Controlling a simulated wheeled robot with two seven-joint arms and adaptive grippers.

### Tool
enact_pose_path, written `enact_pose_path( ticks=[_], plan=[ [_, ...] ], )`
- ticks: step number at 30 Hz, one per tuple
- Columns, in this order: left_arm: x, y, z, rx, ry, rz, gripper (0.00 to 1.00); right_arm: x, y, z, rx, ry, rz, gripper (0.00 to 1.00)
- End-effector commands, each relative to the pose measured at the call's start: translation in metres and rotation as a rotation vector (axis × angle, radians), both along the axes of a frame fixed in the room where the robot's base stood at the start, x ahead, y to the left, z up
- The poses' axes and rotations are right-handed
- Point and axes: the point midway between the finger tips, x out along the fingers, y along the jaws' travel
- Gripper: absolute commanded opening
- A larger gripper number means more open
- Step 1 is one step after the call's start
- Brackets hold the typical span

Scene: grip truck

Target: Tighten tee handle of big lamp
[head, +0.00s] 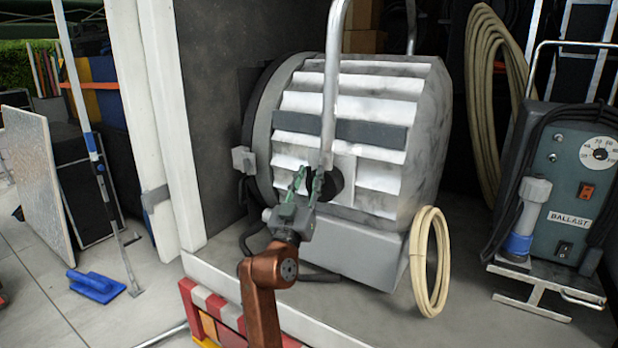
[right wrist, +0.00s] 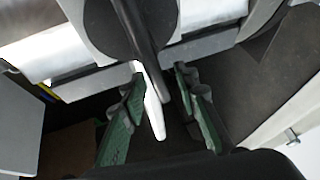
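The big lamp (head: 395,135) is a large drum with pale louvred sides, standing in the truck opening in the head view. A metal yoke (head: 329,90) comes down its side to a dark round knob (head: 334,184), which I take as the seat of the tee handle. My right gripper (head: 307,181) is open in front of this knob, fingers pointing up. In the right wrist view, a dark bar (right wrist: 150,60) from a dark disc (right wrist: 108,25) reaches between the parted green fingers (right wrist: 165,90). I cannot tell whether they touch it. My left gripper is out of view.
A coiled cream cable (head: 430,262) leans by the lamp's base. A ballast box (head: 560,170) stands at the right. A white door post (head: 165,120) and red-white barrier (head: 215,310) bound the left and front. Open floor shows at far left.

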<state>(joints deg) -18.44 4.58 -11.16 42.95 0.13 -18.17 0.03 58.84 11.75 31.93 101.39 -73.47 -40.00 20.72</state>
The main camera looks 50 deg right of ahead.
Motion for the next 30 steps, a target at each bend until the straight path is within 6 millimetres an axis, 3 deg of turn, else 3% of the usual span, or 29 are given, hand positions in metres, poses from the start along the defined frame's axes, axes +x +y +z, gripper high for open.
enact_pose_path(
  ticks=[8,24,30],
  plan=[
    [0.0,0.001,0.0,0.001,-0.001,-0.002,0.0,-0.002,0.005,-0.002,-0.002,0.0,0.001,0.28],
    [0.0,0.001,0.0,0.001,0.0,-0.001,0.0,-0.035,0.085,-0.047,0.0,0.001,0.003,0.28],
    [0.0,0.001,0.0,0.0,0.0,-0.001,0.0,-0.041,0.098,-0.054,0.0,0.0,0.001,0.28]
  ],
)
